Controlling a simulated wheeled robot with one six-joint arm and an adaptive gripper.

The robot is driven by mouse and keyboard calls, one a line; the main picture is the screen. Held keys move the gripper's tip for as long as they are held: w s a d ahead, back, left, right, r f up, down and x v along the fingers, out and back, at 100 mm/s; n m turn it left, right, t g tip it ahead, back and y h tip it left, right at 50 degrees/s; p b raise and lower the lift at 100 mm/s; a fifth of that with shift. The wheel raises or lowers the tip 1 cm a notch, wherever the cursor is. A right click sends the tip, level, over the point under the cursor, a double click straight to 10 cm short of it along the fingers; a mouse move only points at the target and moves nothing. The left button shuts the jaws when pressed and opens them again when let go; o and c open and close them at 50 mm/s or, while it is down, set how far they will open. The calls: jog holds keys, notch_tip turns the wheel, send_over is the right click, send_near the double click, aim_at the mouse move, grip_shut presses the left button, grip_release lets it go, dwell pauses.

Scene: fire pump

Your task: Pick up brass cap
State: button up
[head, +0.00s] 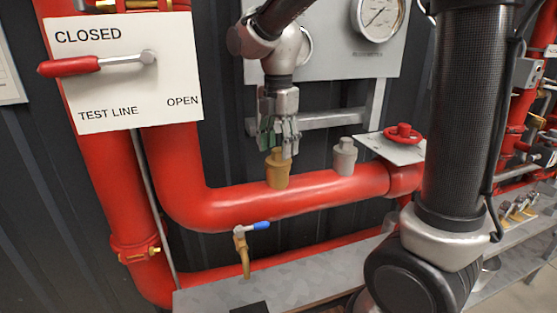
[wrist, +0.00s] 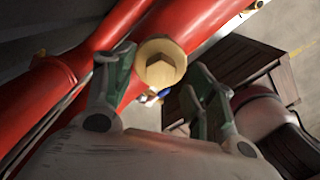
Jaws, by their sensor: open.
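The brass cap (head: 277,168) stands upright on top of the red horizontal pipe in the head view. In the wrist view the brass cap (wrist: 161,63) shows from above, with a hexagonal top. My gripper (head: 280,150) points down just above the cap, its fingers apart. In the wrist view my gripper (wrist: 160,75) has one finger to the left and one to the right of the cap, with visible room on the right. The cap's lower end is hidden in the wrist view.
A grey cap (head: 344,157) stands on the same red pipe (head: 245,204), to the right. A red handwheel (head: 403,133) is further right. A blue-handled valve (head: 250,229) hangs below. A grey panel with a gauge (head: 378,18) is behind my gripper.

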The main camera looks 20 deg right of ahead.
jog(key=shift+f, duration=0.95)
grip_shut()
